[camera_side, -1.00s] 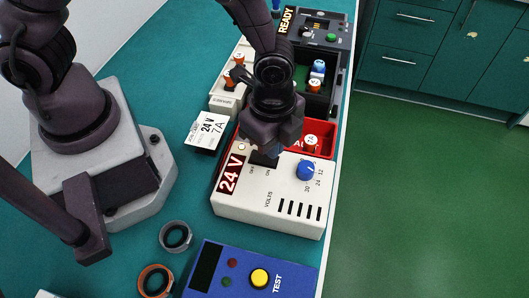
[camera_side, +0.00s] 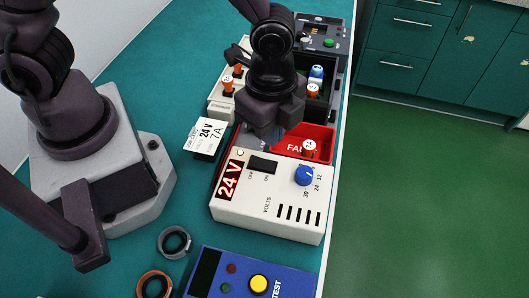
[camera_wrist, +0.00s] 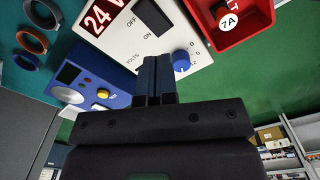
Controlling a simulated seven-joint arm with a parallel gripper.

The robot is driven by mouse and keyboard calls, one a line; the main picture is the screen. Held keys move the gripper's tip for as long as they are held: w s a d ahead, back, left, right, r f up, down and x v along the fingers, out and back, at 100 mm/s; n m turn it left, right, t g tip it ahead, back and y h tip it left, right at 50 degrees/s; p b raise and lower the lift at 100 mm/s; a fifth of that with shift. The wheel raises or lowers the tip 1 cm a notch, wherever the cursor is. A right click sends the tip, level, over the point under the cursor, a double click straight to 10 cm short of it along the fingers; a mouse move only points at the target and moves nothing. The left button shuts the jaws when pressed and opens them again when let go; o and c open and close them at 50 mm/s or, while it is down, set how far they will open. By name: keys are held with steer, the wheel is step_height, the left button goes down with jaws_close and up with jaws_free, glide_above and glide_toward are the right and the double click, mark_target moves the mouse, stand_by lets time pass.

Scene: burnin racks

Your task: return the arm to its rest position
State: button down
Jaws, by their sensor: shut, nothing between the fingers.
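My gripper (camera_side: 268,130) is shut and empty. It hangs above the back edge of the white 24 V supply box (camera_side: 262,220), near the red FAIL tray (camera_side: 320,138). In the wrist view its shut fingers (camera_wrist: 154,72) lie across the picture of the white box (camera_wrist: 120,45), beside the black ON/OFF switch. The box has a blue VOLTS knob (camera_side: 303,175) and a dark red 24 V display (camera_side: 230,181). My fingertips are partly hard to make out in the side view.
A blue TEST box (camera_side: 240,270) with a yellow button stands in front. Grey (camera_side: 174,242) and orange (camera_side: 153,284) rings lie left of it. A 24 V 7A card (camera_side: 206,136) stands left. Behind are a cream rack (camera_side: 222,106) with orange-topped parts and a dark READY unit (camera_side: 335,48).

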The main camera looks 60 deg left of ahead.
steer(key=shift+n, duration=0.3)
steer(key=s+a+r+n+t, duration=0.2)
steer(key=s+a+r+n, duration=0.1)
steer(key=a+r+n, duration=0.4)
steer(key=s+a+r+n+t, duration=0.3)
steer(key=a+r+n, duration=0.4)
steer(key=r, duration=0.6)
steer(key=shift+s+a+r+t, duration=0.2)
steer(key=shift+s+a+t, duration=0.1)
steer(key=shift+s+a, duration=0.5)
